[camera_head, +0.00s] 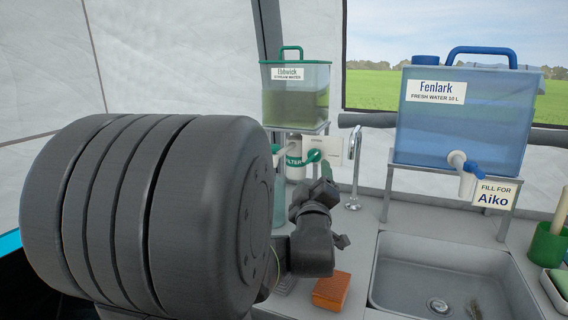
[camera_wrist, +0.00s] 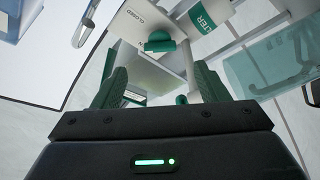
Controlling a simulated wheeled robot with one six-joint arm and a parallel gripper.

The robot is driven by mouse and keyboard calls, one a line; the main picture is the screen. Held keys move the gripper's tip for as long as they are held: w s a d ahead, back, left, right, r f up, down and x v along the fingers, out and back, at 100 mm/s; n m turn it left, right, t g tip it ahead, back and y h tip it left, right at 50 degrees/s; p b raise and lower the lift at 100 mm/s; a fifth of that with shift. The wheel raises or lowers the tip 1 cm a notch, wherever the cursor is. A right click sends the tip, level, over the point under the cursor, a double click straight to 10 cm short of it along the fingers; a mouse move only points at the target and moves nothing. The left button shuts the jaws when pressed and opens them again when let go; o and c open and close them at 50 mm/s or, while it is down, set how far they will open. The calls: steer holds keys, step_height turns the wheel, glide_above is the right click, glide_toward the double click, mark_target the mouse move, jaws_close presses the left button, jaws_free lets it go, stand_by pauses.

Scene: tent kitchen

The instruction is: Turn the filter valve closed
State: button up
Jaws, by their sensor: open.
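The green filter valve (camera_head: 314,156) sits beside the white filter (camera_head: 295,160) under the Ebbwick stream water tank. In the wrist view the green valve handle (camera_wrist: 160,43) lies ahead of my fingertips, in front of a white plate (camera_wrist: 134,22) marked CLOSED. The filter (camera_wrist: 208,14) with its green label is just right of it. My gripper (camera_wrist: 158,68) is open, with one finger on each side of an empty gap. The handle appears beyond the fingertips, and I see no clear contact. In the head view my gripper (camera_head: 327,178) is partly hidden by my arm, just below the valve.
The Ebbwick tank (camera_head: 296,98) stands on a raised stand. The blue Fenlark tank (camera_head: 465,120) stands at the back right. A clear teal container (camera_wrist: 268,65) is right of my gripper.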

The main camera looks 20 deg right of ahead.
mark_target(313, 159)
steer(key=x, duration=0.7)
steer(key=shift+w+d, duration=0.1)
steer(key=shift+w, duration=0.25)
steer(key=c, duration=1)
